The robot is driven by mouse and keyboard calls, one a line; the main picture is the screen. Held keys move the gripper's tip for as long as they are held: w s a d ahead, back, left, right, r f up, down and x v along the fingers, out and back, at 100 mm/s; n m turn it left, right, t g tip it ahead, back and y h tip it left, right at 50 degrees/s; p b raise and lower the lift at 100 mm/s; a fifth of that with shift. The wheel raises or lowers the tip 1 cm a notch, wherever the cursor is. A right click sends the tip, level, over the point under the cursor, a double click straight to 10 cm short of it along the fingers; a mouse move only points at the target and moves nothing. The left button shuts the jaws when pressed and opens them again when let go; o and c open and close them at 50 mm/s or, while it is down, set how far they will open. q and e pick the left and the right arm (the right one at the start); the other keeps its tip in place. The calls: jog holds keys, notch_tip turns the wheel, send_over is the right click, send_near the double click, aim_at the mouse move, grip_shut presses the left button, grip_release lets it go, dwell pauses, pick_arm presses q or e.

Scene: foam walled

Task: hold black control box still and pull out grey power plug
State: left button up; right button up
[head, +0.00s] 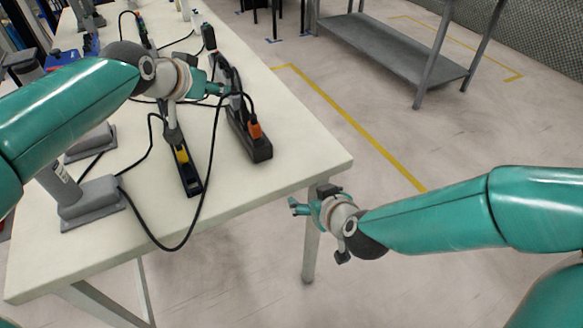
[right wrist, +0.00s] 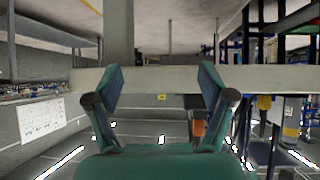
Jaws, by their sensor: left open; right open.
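A long black box (head: 262,150), which looks like the control box, lies on the table's right part. An orange plug (head: 255,130) stands in its near end. A greyish plug (head: 235,102) seems to stand farther back on it, partly hidden by cables and my left gripper. My left gripper (head: 224,89) is open above the box's far part; I cannot tell whether it touches anything. My right gripper (head: 297,206) is open and empty, off the table's near right corner. Its spread fingers (right wrist: 160,82) also show in the right wrist view, with the table edge beyond.
The white table (head: 300,150) carries a black and yellow bar (head: 188,170), a grey stand (head: 92,205) and looping black cables (head: 207,180). A grey shelf (head: 390,50) stands behind on the right.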

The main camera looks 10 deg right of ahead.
aim_at(263, 147)
jog(key=s+a+r+n+t+y, duration=0.1)
jog(key=a+r+t+y, duration=0.3)
jog(key=r, duration=0.7)
jog(key=shift+g+h, duration=0.8)
jog(key=shift+h, duration=0.1)
jog(key=x, duration=1.1)
jog(key=a+x, duration=0.1)
jog(key=x, duration=0.4)
jog(key=shift+w+a, duration=0.15)
jog(key=shift+r, duration=0.1)
jog(key=c, duration=1.4)
